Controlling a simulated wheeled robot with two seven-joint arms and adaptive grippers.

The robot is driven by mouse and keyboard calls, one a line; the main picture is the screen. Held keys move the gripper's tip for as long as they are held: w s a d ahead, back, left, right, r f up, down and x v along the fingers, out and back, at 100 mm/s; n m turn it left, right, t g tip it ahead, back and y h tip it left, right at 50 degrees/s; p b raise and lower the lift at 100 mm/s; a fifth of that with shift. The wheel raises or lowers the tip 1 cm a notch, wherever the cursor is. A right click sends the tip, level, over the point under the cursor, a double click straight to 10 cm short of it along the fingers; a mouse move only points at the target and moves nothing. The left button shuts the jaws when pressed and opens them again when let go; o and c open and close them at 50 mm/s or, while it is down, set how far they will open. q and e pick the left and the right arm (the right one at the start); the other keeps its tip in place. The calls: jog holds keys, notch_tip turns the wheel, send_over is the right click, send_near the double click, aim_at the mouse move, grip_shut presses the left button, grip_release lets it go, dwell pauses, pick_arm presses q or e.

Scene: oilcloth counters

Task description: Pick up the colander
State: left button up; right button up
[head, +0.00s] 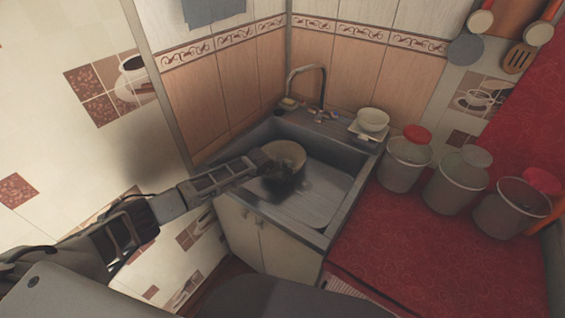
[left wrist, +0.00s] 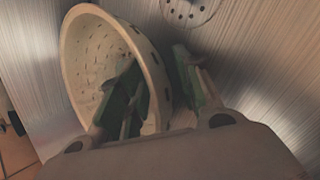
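The colander (head: 289,151) is a cream, round bowl with small holes. One dark green finger is inside the bowl and the other is outside. Whether both fingers press on the wall cannot be told. My right gripper is not in view.
The metal sink (head: 327,203) has a faucet (head: 308,85) behind it. A white bowl (head: 372,120) stands at the sink's back right corner. Several lidded canisters (head: 404,166) stand on the red counter (head: 390,245) to the right. A tiled wall is on the left.

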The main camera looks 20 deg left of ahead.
pick_arm(q)
jog(key=shift+c, duration=0.2)
grip_shut()
jog(key=shift+r, duration=0.1)
jog(key=shift+r, duration=4.95)
